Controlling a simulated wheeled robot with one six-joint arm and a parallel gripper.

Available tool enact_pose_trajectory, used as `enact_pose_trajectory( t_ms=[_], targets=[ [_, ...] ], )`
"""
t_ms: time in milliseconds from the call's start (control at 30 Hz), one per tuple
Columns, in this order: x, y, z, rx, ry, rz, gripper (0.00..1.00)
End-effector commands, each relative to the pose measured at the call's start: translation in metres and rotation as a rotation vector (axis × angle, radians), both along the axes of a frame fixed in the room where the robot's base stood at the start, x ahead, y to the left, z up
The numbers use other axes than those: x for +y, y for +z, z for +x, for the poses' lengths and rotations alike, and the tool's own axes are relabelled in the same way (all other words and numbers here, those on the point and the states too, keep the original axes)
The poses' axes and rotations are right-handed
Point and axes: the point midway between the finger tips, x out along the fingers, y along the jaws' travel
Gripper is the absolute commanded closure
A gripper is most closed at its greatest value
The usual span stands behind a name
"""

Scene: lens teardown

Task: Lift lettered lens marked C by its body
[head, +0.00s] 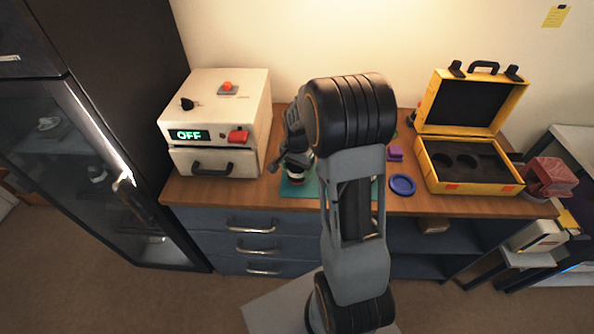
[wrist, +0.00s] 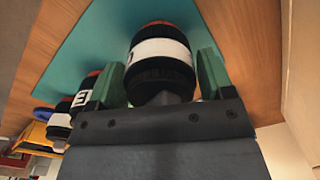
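A black lens with a white band (wrist: 162,52) stands between the two green fingers of my gripper (wrist: 162,78) in the wrist view. Only the edge of a dark mark shows at the band's left side, so I cannot read its letter. The fingers lie close along both sides of the lens; whether they press on it is unclear. In the head view my gripper (head: 296,165) is low over the teal mat (head: 300,190), and my arm hides much of the mat. A second lens marked E (wrist: 83,98) stands left of the fingers in the wrist view.
Another banded lens (wrist: 60,120) stands beyond the E lens. A white box reading OFF (head: 215,125) is left on the wooden counter. A blue ring (head: 402,184), a purple part (head: 395,153) and an open yellow case (head: 470,182) with round recesses are right of my arm.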

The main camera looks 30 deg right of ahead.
Motion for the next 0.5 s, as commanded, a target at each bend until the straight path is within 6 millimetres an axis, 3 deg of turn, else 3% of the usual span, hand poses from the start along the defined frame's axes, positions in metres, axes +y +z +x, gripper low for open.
enact_pose_trajectory(
  t_ms=[300,500],
  targets=[
    [0.0001,0.0002,0.0001,0.000,0.000,0.000,0.56],
    [-0.0001,0.0012,0.0006,-0.003,0.000,-0.001,0.57]
  ],
)
